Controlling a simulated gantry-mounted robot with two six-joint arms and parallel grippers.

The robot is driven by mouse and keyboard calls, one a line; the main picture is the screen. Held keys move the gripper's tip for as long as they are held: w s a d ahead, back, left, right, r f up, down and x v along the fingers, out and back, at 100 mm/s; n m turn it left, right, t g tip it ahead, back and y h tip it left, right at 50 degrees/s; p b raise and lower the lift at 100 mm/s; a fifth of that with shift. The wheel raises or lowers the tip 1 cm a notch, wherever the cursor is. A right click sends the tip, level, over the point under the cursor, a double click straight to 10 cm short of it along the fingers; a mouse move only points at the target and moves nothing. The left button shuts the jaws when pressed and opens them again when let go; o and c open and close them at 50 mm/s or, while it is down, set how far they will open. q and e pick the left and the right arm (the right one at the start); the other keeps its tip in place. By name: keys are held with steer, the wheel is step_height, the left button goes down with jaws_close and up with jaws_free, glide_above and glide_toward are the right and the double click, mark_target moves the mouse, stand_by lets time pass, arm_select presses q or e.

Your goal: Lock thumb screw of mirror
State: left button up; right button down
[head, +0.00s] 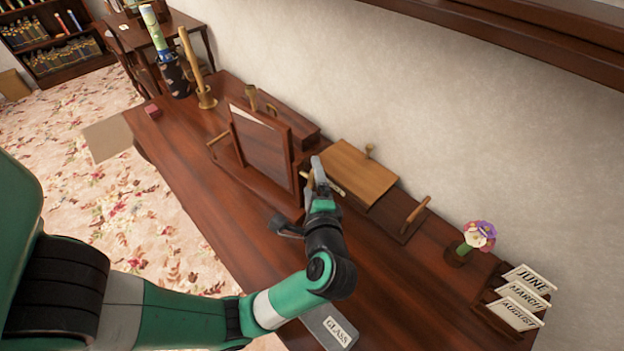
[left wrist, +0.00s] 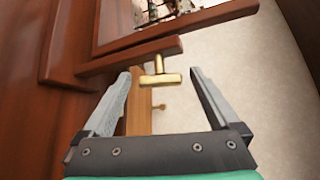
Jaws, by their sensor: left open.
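The mirror (head: 262,148) stands upright in a dark wooden frame on the long table. In the left wrist view its frame (left wrist: 215,18) fills the top, tilted. A brass T-shaped thumb screw (left wrist: 160,79) sticks out from the side of the mirror's stand. My left gripper (head: 317,172) is at the right side of the mirror. In the left wrist view its two fingers (left wrist: 160,75) are spread apart on either side of the thumb screw, with a visible gap to each. My right gripper is not in view.
A wooden-lidded box (head: 360,170) stands behind my left gripper by the wall. A flower pot (head: 470,243) and calendar cards (head: 520,300) are at the right. A GLASS-labelled case (head: 335,328) lies near my forearm.

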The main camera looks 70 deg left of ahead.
arm_select(q)
steer(key=shift+w+a+f, duration=0.1)
steer(key=shift+w+a, duration=0.05)
steer(key=shift+a, duration=0.35)
steer(key=c, duration=1.4)
